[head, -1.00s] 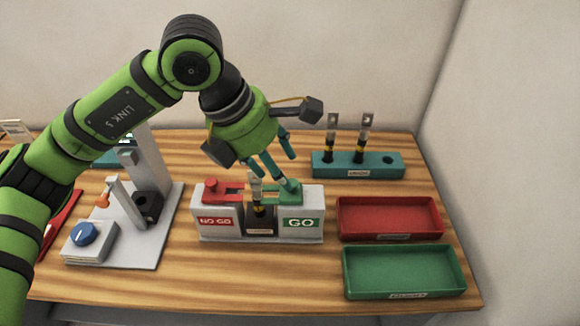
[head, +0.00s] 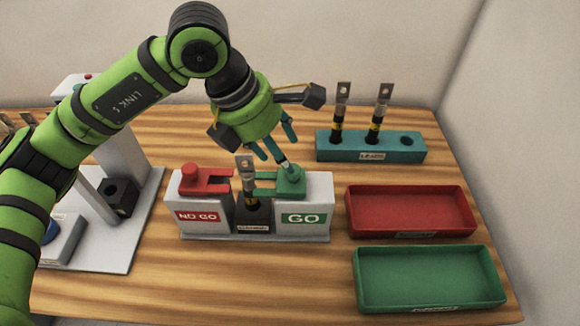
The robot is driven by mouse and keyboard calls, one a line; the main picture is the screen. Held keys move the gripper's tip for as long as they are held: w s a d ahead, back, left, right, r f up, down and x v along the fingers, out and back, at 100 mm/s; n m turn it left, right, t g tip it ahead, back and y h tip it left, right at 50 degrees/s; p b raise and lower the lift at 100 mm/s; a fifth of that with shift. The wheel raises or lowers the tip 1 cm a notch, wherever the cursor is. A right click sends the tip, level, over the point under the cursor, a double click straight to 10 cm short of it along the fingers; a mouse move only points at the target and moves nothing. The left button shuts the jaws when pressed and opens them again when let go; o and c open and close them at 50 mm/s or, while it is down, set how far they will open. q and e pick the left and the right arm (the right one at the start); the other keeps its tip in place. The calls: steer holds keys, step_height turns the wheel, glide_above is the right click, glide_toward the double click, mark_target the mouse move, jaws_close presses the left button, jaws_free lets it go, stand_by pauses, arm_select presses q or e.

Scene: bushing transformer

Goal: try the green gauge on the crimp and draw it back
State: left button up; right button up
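The green gauge (head: 291,182) is a fork with a round knob, on the light grey block marked GO. Its prongs reach left to the crimp. The crimp is on an upright black cable with a silver lug (head: 245,164), standing in a black holder (head: 252,216) between the two blocks. Whether the prongs touch or enclose the crimp cannot be told. My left gripper (head: 287,150) is just above and behind the gauge's knob. Its teal fingers look spread, one tip close to the knob; contact is unclear. My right gripper is not in view.
A red gauge (head: 197,181) sits on the NO GO block. Behind right, a teal rack (head: 350,148) holds two similar lugged cables and an empty hole. A red tray (head: 468,232) and green tray (head: 497,296) lie at right. A grey device (head: 132,185) stands left, partly behind my arm.

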arm_select(q)
steer(key=p, duration=0.2)
glide_above(279, 177)
steer(key=s+d, duration=0.1)
steer(key=d, duration=0.1)
step_height(279, 177, down, 4)
steer(key=shift+s+a+f, duration=0.1)
steer(key=shift+s, duration=0.05)
steer(key=shift+f, duration=0.55)
